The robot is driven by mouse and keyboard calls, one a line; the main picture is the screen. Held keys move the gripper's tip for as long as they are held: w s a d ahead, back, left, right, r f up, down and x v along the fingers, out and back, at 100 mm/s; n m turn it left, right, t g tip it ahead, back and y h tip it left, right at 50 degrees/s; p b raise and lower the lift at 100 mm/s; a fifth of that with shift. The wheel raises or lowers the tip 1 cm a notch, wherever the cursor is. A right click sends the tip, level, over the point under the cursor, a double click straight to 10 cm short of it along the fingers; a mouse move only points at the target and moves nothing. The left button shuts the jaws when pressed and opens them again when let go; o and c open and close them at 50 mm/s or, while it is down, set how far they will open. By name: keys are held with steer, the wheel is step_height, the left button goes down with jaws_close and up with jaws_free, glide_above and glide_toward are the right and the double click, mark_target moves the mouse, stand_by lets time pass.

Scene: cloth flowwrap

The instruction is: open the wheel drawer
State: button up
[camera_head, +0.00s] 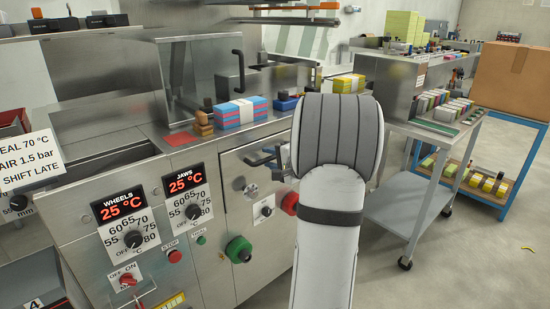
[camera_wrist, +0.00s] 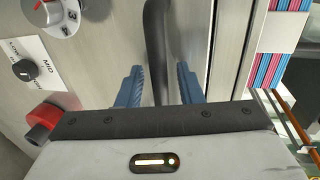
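A steel drawer front (camera_head: 232,203) is set in the machine's face, to the right of the dial panels. A dark bar handle (camera_head: 261,158) stands out from it near its top. My arm hides the right part of this front. In the wrist view the dark handle (camera_wrist: 158,45) runs between the two blue fingers of my gripper (camera_wrist: 159,84). The fingers are open, with a gap visible on both sides of the bar. The drawer front looks flush with the machine. In the head view my gripper is mostly hidden behind my arm.
A red knob (camera_head: 290,203) and a small MID dial (camera_head: 265,211) sit close to the handle. A green knob (camera_head: 238,250) is lower down. Stacked packs (camera_head: 240,112) lie on the machine top.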

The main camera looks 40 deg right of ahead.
jaws_close()
stand_by(0.3)
